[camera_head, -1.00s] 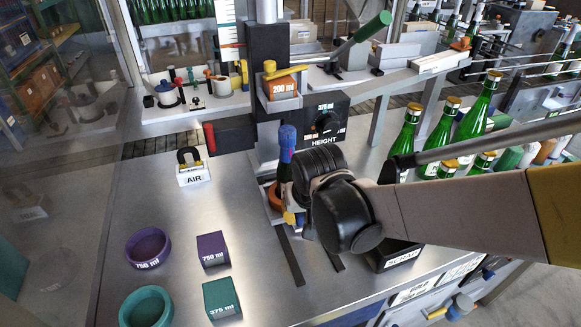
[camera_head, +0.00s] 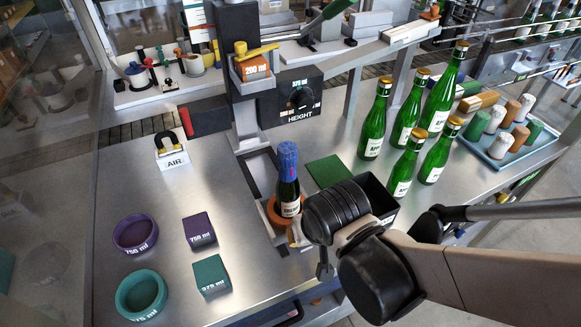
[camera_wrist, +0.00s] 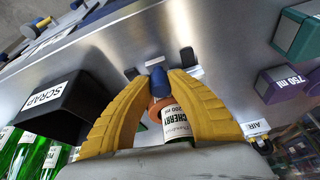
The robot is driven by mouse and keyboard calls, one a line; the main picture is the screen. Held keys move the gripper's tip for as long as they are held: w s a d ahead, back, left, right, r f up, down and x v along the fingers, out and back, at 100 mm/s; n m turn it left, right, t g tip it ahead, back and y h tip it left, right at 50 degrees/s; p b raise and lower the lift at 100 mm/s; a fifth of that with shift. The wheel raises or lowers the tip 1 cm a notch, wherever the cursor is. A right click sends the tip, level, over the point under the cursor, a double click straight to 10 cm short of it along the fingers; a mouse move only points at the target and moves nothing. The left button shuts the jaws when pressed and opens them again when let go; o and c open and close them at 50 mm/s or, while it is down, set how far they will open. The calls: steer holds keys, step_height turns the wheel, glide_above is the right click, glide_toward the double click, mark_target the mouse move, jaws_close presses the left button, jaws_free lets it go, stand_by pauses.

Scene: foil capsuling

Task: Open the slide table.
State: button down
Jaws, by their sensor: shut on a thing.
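The slide table carries an orange ring nest (camera_head: 277,213) with a small dark bottle (camera_head: 289,190) upright in it, capped with blue foil. The nest stands out in front of the machine column, and bare metal track (camera_head: 262,168) shows behind it. In the wrist view a blue knob (camera_wrist: 157,82) sits at the front of the orange nest (camera_wrist: 160,106), with the bottle's cherry label (camera_wrist: 178,122) beyond. My gripper (camera_wrist: 159,76) has its yellow fingers closed around the knob. In the head view my gripper (camera_head: 297,236) is low beside the bottle, and my wrist hides the knob.
A black scrap box (camera_head: 383,204) and green bottles (camera_head: 405,112) stand right of my wrist. A green pad (camera_head: 328,170) lies behind. Purple (camera_head: 135,233) and teal (camera_head: 141,295) rings and two blocks lie left. The AIR magnet (camera_head: 171,152) is behind them.

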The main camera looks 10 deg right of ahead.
steer(key=shift+s, duration=0.1)
stand_by(0.3)
steer(key=c, duration=1.2)
jaws_free()
steer(key=shift+r, duration=0.1)
steer(key=v, duration=1.1)
steer(key=shift+r, duration=0.4)
steer(key=shift+s+d, duration=0.1)
steer(key=w+d+f+m+t+b, duration=0.1)
steer(key=w+d+t+b, duration=0.1)
steer(key=w+d, duration=0.3)
steer(key=d+b, duration=0.1)
steer(key=d, duration=0.3)
steer(key=shift+w+f+t+h, duration=0.2)
steer(key=shift+f+t+h, duration=0.1)
steer(key=shift+h, duration=0.1)
